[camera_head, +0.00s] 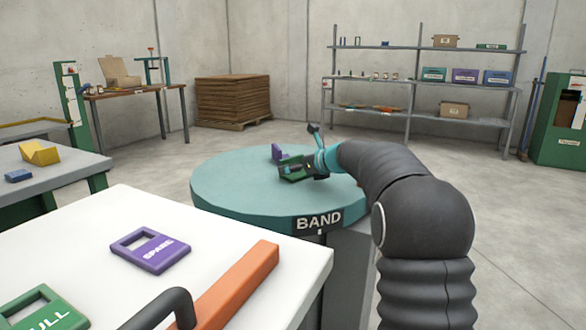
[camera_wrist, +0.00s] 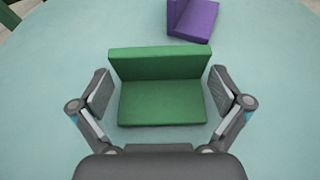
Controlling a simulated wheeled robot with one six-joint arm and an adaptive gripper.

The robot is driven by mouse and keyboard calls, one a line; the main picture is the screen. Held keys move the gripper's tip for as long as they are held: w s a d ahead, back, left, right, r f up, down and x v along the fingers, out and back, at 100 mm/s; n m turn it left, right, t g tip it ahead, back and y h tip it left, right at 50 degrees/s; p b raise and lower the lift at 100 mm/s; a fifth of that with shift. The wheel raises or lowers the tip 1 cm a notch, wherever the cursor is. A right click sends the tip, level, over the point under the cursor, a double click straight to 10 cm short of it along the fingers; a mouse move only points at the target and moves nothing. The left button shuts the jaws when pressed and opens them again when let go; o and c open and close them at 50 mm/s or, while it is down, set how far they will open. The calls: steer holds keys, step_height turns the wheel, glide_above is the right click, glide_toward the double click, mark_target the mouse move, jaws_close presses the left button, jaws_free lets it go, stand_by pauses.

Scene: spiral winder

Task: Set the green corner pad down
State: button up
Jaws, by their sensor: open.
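The green corner pad (camera_wrist: 162,102) is an L-shaped piece with a flat part and a raised back wall. It rests on the round teal turntable (camera_head: 225,190) marked BAND. My gripper (camera_wrist: 160,97) is open, with one finger on each side of the pad and a visible gap at both sides. In the head view the pad (camera_head: 290,172) is partly hidden by my gripper (camera_head: 305,168). A purple corner pad (camera_wrist: 193,18) lies on the turntable beyond the green one, and also shows in the head view (camera_head: 277,152).
A white table (camera_head: 120,215) in front holds a purple SPARE tag (camera_head: 150,250), a green tag (camera_head: 42,310) and an orange bar (camera_head: 240,285). A grey table (camera_head: 60,175) stands at left. Shelves (camera_head: 420,85) and a brown stack (camera_head: 232,100) stand at the back.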

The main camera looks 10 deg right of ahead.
steer(key=v, duration=1)
